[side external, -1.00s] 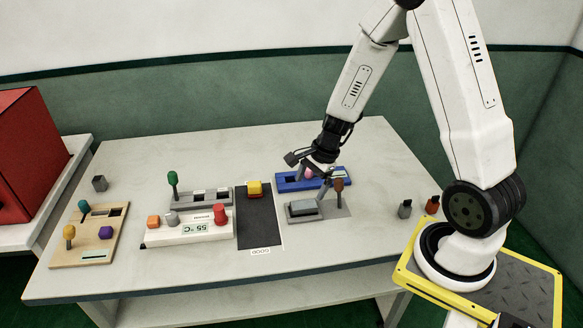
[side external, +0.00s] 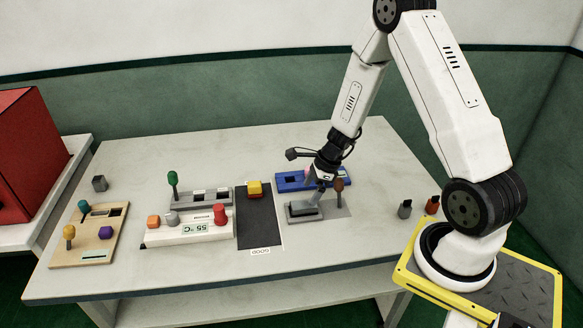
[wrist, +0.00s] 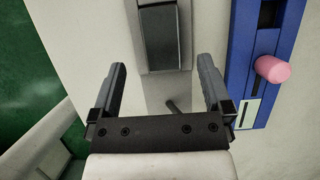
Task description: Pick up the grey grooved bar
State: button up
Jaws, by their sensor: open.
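In the wrist view the grey block (wrist: 162,57) lies ahead, partly cut off by the top edge. My gripper (side external: 318,190) is just above the block's back right end in the side view. In the wrist view my gripper (wrist: 163,68) is open, with its fingers apart and nothing seen held between them.
A blue panel (side external: 290,188) with a pink knob (wrist: 272,69) is close beside my right finger. A brown knob (side external: 339,184) stands near my gripper. A grey slotted holder (side external: 188,203) with a green knob stands left of the black mat (side external: 262,225). The front table strip is clear.

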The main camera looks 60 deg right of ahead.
aim_at(304, 204)
jog(key=shift+f, duration=0.1)
jog(key=shift+x, duration=2.6)
jog(key=shift+d, duration=0.15)
jog(key=shift+c, duration=0.2)
grip_shut()
